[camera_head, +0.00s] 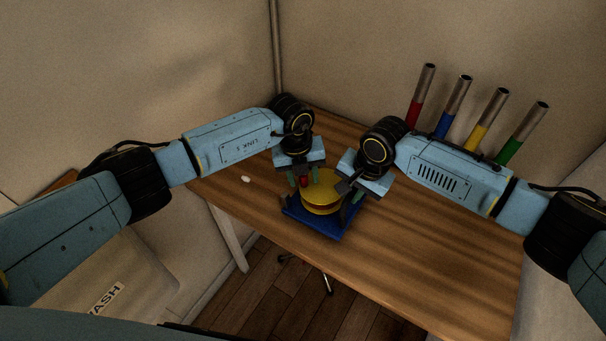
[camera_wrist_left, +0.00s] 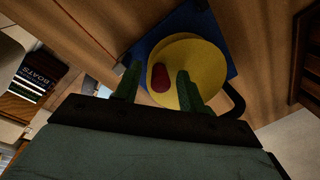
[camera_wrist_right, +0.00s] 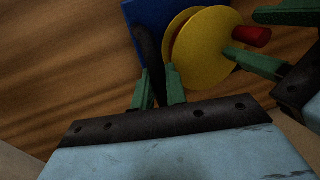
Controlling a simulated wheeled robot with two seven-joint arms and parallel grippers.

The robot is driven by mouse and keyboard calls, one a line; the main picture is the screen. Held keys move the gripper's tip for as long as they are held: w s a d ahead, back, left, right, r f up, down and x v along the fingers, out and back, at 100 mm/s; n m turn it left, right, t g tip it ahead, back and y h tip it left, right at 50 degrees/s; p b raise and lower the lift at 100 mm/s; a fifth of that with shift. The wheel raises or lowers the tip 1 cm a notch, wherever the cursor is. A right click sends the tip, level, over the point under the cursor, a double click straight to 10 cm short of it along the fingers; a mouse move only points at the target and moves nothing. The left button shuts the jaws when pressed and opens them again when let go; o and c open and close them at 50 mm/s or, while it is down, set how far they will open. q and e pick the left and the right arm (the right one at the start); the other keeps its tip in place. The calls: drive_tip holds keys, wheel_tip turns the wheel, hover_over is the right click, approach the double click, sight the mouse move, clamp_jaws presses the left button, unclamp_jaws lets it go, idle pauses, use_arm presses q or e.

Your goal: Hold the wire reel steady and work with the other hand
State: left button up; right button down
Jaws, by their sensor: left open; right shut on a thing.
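The wire reel has yellow discs (camera_head: 323,196) on a blue base (camera_head: 308,217), near the table's front edge. A red knob (camera_wrist_left: 160,78) stands out from the yellow face. My left gripper (camera_head: 303,181) is open, with one finger on each side of the knob; the right wrist view shows the knob (camera_wrist_right: 251,36) between those fingers. A black curved handle (camera_wrist_right: 149,50) rises beside the discs. My right gripper (camera_wrist_right: 158,72) is shut on this handle. The grippers hide parts of the reel in the head view.
Red (camera_head: 415,112), blue (camera_head: 445,124), yellow (camera_head: 477,134) and green (camera_head: 510,150) tubes with metal ends stand along the table's back right. A small white object (camera_head: 246,179) lies left of the reel. The wooden table (camera_head: 400,245) is clear at the front right.

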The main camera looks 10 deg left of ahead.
use_arm(q)
clamp_jaws()
drive_tip(key=shift+w+m, duration=0.35)
drive_tip(key=shift+m, duration=0.45)
drive_tip(key=shift+w+m, duration=0.3)
drive_tip(key=shift+m, duration=0.5)
unclamp_jaws()
drive_tip(key=shift+r, duration=0.1)
wheel_tip(320, 180, up, 12)
drive_tip(key=a, duration=0.1)
drive_tip(key=shift+s+a, duration=0.2)
drive_tip(key=shift+a, duration=0.15)
